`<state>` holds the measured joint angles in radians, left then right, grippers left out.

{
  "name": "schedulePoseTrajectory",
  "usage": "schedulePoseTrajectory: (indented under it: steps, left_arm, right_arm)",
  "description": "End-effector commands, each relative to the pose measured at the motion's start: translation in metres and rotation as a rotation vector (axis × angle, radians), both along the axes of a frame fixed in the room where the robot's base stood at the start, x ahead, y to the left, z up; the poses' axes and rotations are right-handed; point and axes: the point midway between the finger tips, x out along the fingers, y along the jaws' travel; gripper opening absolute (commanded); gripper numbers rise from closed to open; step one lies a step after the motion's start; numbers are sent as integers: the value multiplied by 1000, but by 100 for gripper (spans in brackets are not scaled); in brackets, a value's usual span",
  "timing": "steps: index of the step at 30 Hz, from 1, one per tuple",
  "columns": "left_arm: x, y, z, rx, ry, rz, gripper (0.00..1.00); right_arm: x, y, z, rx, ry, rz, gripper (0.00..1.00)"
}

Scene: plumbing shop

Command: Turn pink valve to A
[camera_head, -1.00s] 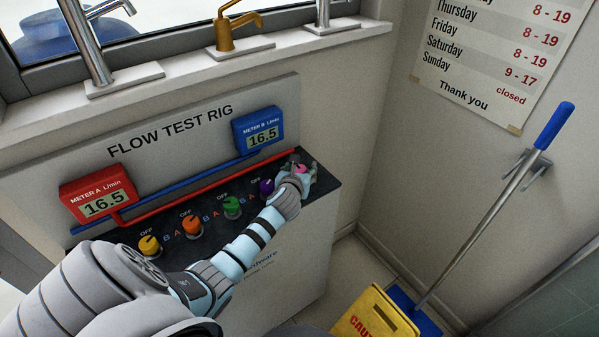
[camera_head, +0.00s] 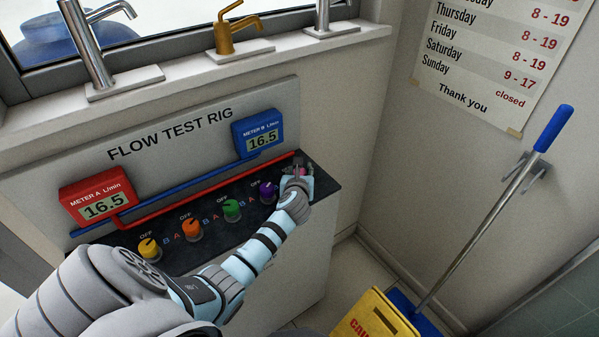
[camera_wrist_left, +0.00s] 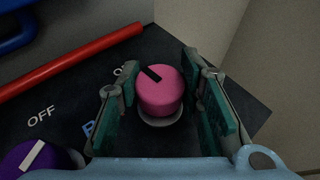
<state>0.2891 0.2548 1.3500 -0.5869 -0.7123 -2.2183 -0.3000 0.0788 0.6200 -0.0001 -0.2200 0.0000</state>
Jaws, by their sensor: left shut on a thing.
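The pink valve (camera_wrist_left: 160,92) is a round knob with a black marker bar at the right end of the black panel. In the wrist view its bar points up and left, towards a partly hidden OFF label. My left gripper (camera_wrist_left: 158,100) is around the knob, one finger on each side, and is shut on it. In the head view the gripper (camera_head: 298,174) covers most of the pink valve. A blue B label (camera_wrist_left: 90,129) shows left of the knob, partly behind a finger. The knob's A label is hidden. My right gripper is not in view.
The purple valve (camera_head: 268,190) is close to the left of my gripper; green (camera_head: 231,208), orange (camera_head: 192,228) and yellow (camera_head: 149,248) valves follow. Red meter A (camera_head: 98,202) and blue meter B (camera_head: 258,134) read 16.5. Red and blue pipes run behind the valves.

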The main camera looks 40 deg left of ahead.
Motion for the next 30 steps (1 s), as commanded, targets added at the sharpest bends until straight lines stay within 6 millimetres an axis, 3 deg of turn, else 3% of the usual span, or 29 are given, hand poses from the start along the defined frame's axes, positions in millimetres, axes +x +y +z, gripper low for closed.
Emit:
schedulePoseTrajectory:
  steps: [14,20,30]
  left_arm:
    - [1,-1,-4,-1,1,407,5]
    - [2,-1,-6,0,-2,594,5]
    - [1,0,-8,0,-2,838,5]
  right_arm:
    - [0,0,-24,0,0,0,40]
    - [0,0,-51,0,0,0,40]
    - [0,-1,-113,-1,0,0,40]
